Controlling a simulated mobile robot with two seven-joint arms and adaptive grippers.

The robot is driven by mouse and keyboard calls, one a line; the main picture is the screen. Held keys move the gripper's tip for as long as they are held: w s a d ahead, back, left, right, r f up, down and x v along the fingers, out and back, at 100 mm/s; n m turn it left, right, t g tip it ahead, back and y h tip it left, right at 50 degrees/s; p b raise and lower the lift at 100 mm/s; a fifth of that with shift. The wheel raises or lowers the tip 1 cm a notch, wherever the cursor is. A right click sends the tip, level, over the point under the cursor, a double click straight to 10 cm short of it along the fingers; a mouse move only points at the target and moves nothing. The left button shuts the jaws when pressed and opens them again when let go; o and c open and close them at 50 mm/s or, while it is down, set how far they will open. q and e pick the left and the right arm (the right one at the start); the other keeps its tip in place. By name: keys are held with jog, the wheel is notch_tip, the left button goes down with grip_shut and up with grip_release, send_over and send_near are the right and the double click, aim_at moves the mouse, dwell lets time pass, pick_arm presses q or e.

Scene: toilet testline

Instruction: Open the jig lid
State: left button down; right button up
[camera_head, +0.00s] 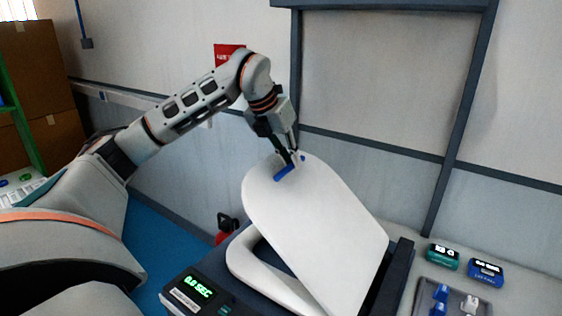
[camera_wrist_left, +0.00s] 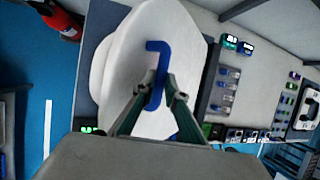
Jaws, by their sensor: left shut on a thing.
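The white toilet lid (camera_head: 315,225) stands raised and tilted above the white seat ring (camera_head: 248,262) on the dark jig in the head view. A blue handle (camera_head: 285,172) sits near the lid's upper edge. My left gripper (camera_head: 293,160) is at this handle. In the left wrist view, the fingers are closed around the blue handle (camera_wrist_left: 158,75), with the white lid (camera_wrist_left: 150,40) behind it. The fingertips partly hide the handle. My right gripper is in neither view.
A timer box (camera_head: 192,292) reading 0.0 SEC is at the jig's front left. A grey tray (camera_head: 455,292) with blue and white parts, a green device (camera_head: 442,257) and a blue device (camera_head: 485,271) lie to the right. A red extinguisher (camera_head: 224,230) stands behind left.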

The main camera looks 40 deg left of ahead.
pick_arm(q)
jog(key=w+d+r+y, duration=0.1)
jog(key=d+r+y, duration=0.2)
jog(key=d, duration=0.9)
jog(key=w+d+r+m+g+y, duration=0.1)
jog(key=d+r, duration=0.5)
jog(key=d, duration=0.7)
jog(key=shift+y, duration=0.9)
jog(key=shift+w+d, duration=0.1)
jog(key=shift+d, duration=0.05)
jog(key=c, duration=2.2)
grip_release()
jog(key=shift+c, duration=0.2)
jog(key=shift+o, duration=1)
jog(key=shift+w+d, duration=0.3)
jog(key=shift+d, duration=0.2)
jog(key=shift+a+r, duration=0.15)
jog(key=shift+a, duration=0.05)
jog(key=shift+a, duration=0.1)
